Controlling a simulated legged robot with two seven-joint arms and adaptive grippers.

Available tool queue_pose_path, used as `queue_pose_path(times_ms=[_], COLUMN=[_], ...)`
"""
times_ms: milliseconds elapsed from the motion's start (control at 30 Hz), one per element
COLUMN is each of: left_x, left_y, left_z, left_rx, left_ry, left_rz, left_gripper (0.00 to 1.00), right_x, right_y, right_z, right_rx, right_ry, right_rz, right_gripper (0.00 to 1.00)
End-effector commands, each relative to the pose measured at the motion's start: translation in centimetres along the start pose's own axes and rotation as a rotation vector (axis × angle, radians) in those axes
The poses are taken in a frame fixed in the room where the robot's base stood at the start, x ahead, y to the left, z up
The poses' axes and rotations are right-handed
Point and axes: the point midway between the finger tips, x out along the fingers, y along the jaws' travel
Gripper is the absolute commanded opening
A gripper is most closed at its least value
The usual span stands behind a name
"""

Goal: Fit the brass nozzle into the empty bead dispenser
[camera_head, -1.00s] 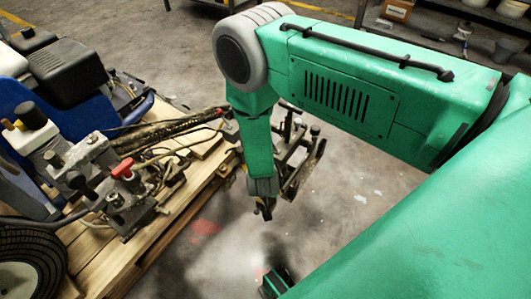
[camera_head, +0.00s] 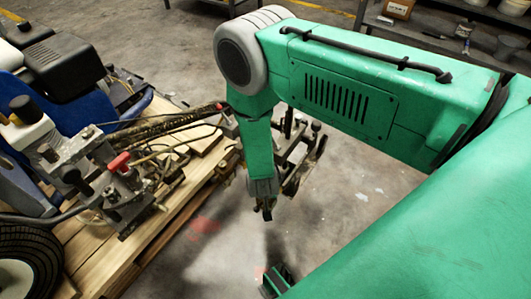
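The line striper (camera_head: 125,175) stands on the left, with a red knob (camera_head: 119,161), hoses and metal fittings. A long arm of it reaches right to a dark metal bracket (camera_head: 300,150) behind my gripper. I cannot pick out the brass nozzle or tell which fitting is the empty bead dispenser. My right arm comes in from the right and bends downward. My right gripper (camera_head: 266,210) points down, small and dark, in front of the bracket and over the floor. Its fingers are too small to tell open from shut.
A wooden pallet (camera_head: 100,245) lies under the machine, with a black tyre (camera_head: 28,245) at lower left. Shelves with a cardboard box (camera_head: 397,8) and tubs stand at the back right. Bare concrete floor (camera_head: 350,205) is free around the gripper.

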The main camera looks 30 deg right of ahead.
Motion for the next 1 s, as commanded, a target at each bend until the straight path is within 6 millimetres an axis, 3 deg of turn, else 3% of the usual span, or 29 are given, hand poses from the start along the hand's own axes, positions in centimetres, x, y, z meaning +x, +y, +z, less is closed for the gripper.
queue_pose_path(times_ms=[167,200,267,500,533,567,1000], left_x=[0.44,0.45,0.38,0.36,0.36,0.36,-0.43], left_y=[0.00,0.00,0.00,0.00,0.00,0.00,0.00], left_z=[0.02,0.02,0.02,0.02,0.02,0.02,-0.03], left_rx=[0.000,0.000,0.000,0.000,0.000,0.000,0.000], left_ry=[0.000,0.000,0.000,0.000,0.000,0.000,0.000], left_rz=[0.000,0.000,0.000,0.000,0.000,0.000,0.000], left_gripper=[0.67,0.67,0.67,0.67,0.67,0.67,0.67], right_x=[0.50,0.52,0.45,0.43,0.43,0.43,-0.41], right_y=[0.02,0.02,0.01,0.01,0.01,0.01,-0.01], right_z=[0.19,0.19,0.16,0.15,0.17,0.17,0.09], right_rx=[0.000,0.000,0.000,0.000,0.000,0.000,0.000], right_ry=[0.000,0.000,0.000,0.000,0.000,0.000,0.000], right_rz=[0.000,0.000,0.000,0.000,0.000,0.000,0.000], right_gripper=[0.00,0.29,0.50,0.50,0.60,0.64,0.64])
